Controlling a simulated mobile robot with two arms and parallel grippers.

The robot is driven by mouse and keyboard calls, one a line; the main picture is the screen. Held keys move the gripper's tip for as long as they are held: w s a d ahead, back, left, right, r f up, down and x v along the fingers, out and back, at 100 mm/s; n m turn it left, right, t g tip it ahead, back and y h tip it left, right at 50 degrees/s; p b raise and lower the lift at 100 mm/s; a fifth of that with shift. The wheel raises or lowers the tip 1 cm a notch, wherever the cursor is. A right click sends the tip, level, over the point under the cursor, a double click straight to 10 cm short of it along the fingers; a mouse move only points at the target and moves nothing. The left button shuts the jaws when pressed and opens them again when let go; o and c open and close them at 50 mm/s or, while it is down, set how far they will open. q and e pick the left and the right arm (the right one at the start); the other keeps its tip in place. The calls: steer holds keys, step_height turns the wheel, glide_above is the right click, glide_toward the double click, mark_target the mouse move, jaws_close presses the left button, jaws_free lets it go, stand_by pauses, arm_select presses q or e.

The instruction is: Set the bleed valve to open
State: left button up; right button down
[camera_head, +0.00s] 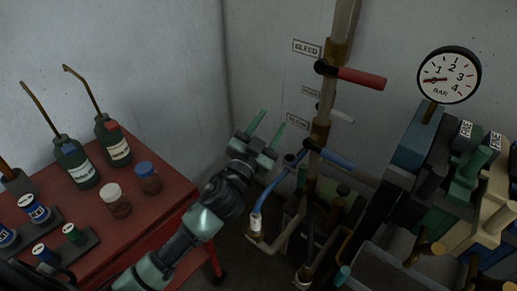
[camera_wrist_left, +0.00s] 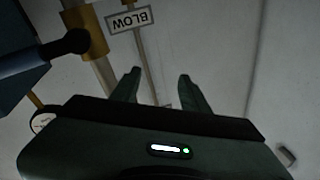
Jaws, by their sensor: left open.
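The bleed valve (camera_head: 362,78) is a red lever on a black hub, at the upper part of the vertical pipe in the head view. It points right, across the pipe. The "BLEED" sign (camera_head: 307,48) is beside it on the left. My left gripper (camera_head: 271,121) is open and empty, below and left of the red lever and apart from it. In the left wrist view, my left gripper's fingers (camera_wrist_left: 160,76) stand apart with nothing between them. The red lever is not seen in the wrist view. My right gripper is not in view.
A blue lever (camera_head: 335,159) is low on the same pipe, right of my left gripper, with a white lever (camera_head: 337,115) between. The "BLOW" sign (camera_wrist_left: 129,19) shows in the wrist view. A red bench (camera_head: 165,205) with bottles is left; a gauge (camera_head: 449,75) and machinery are right.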

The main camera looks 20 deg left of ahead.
arm_select(q)
step_height(320, 180, down, 8)
steer(key=s+a+n+g+y, duration=0.1)
steer(key=a+g+y, duration=0.1)
steer(key=shift+s+a+n+g, duration=0.25)
steer(key=shift+s+n+g, duration=0.05)
steer(key=shift+s+n, duration=0.1)
